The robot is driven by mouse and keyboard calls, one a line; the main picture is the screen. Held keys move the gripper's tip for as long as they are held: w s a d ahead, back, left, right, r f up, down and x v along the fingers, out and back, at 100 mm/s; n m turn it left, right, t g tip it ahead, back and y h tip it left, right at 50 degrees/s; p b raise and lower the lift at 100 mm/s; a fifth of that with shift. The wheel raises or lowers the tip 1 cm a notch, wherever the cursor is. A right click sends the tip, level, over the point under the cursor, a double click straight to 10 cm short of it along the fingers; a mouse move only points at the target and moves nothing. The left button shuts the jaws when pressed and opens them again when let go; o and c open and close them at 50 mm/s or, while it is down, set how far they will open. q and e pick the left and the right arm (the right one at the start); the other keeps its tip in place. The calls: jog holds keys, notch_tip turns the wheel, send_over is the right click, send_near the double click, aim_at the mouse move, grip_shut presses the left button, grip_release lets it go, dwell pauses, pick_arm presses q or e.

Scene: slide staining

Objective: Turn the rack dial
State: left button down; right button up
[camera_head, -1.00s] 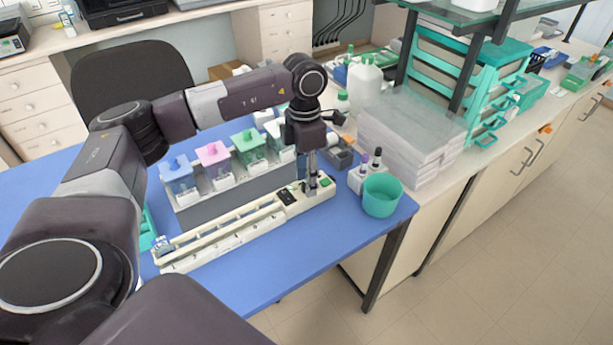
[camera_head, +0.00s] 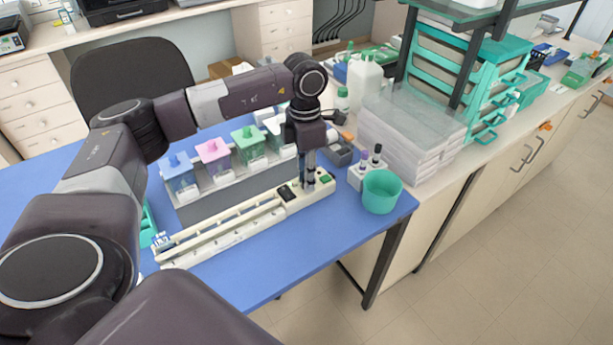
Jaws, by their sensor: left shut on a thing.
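The long cream-white rack (camera_head: 222,233) lies on the blue table in front of the staining jars. Its right end carries a black panel (camera_head: 287,193) and a green button (camera_head: 326,179). My left gripper (camera_head: 309,187) points straight down onto this right end, between the panel and the green button. Its fingers are shut on the rack dial, which they mostly hide, so its setting cannot be read. A small slide-like piece (camera_head: 162,241) sits at the rack's left end. My right gripper is out of view.
Jars with blue (camera_head: 179,171), pink (camera_head: 213,155) and green (camera_head: 249,146) lids stand in a grey holder behind the rack. A teal cup (camera_head: 381,191) and small bottles (camera_head: 366,170) stand close right of my gripper. The table front is clear.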

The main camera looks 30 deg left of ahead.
pick_arm(q)
jog(key=shift+w+m+b, duration=0.1)
jog(key=shift+m+b, duration=0.65)
jog(key=shift+m, duration=0.45)
jog(key=m+b, duration=0.1)
jog(key=m, duration=0.1)
jog(key=shift+m, duration=0.3)
jog(key=m+b, duration=0.1)
jog(key=m, duration=0.2)
jog(key=shift+r+b, duration=0.1)
jog(key=shift+b, duration=0.2)
jog(key=shift+m+b, duration=0.3)
jog(key=shift+m, duration=0.5)
jog(key=shift+r, duration=0.1)
jog(key=c, duration=1.7)
grip_release()
jog(key=shift+c, duration=0.2)
notch_tip(320, 180, up, 12)
jog(key=shift+w, duration=0.25)
